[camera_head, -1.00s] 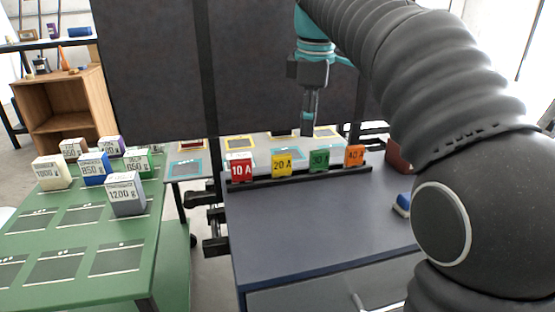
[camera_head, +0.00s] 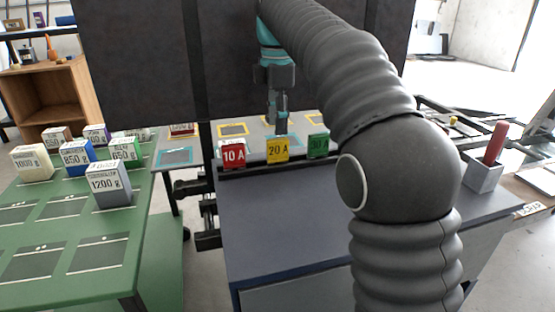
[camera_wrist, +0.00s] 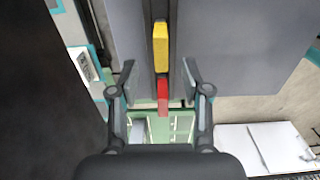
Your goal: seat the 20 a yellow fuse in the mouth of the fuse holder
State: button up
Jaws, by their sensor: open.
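The yellow 20 A fuse (camera_head: 277,150) stands upright in a dark rail, between the red 10 A fuse (camera_head: 233,154) and the green 30 A fuse (camera_head: 318,145). My gripper (camera_head: 278,127) points down just above and behind the yellow fuse in the head view. In the wrist view my gripper (camera_wrist: 157,72) is open and empty. There the yellow fuse (camera_wrist: 160,46) lies ahead of the fingertips, in line between them, and the red fuse (camera_wrist: 163,97) shows between the fingers. I cannot pick out the fuse holder's mouth for sure.
A green table (camera_head: 140,235) with several labelled weight boxes stands at the left. The blue-grey bench top (camera_head: 280,215) in front of the fuses is clear. A grey block with a red handle (camera_head: 495,142) stands at the right. My arm covers part of the bench.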

aim_at(277, 140)
jog(key=shift+s+f+b, duration=0.1)
jog(key=shift+f+b, duration=1)
jog(key=shift+f, duration=1.85)
grip_shut()
